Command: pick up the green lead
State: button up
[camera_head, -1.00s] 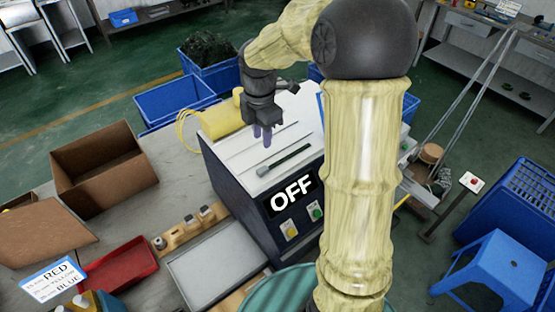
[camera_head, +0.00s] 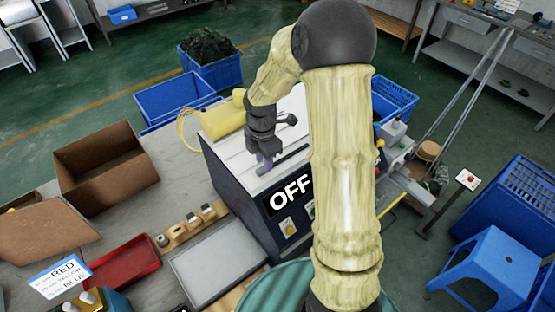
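A short dark green lead (camera_head: 291,153) lies on the white top of the machine marked OFF (camera_head: 228,158). Its left end is near or behind my gripper's fingers. My gripper (camera_head: 263,168) points down at the machine top, at the left end of the lead. Its purplish fingertips are low, close to the white surface. I cannot tell whether they touch the lead or how far apart they are. My arm hides the right part of the machine.
A yellow cylinder (camera_head: 222,119) lies at the back of the machine. A grey tray (camera_head: 217,264), a red tray (camera_head: 121,262) and an open cardboard box (camera_head: 106,170) stand on the bench to the left. Blue crates (camera_head: 174,98) stand behind. A blue stool (camera_head: 497,264) is at right.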

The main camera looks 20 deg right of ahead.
jog(key=shift+f, duration=1.25)
jog(key=shift+c, duration=0.2)
grip_shut()
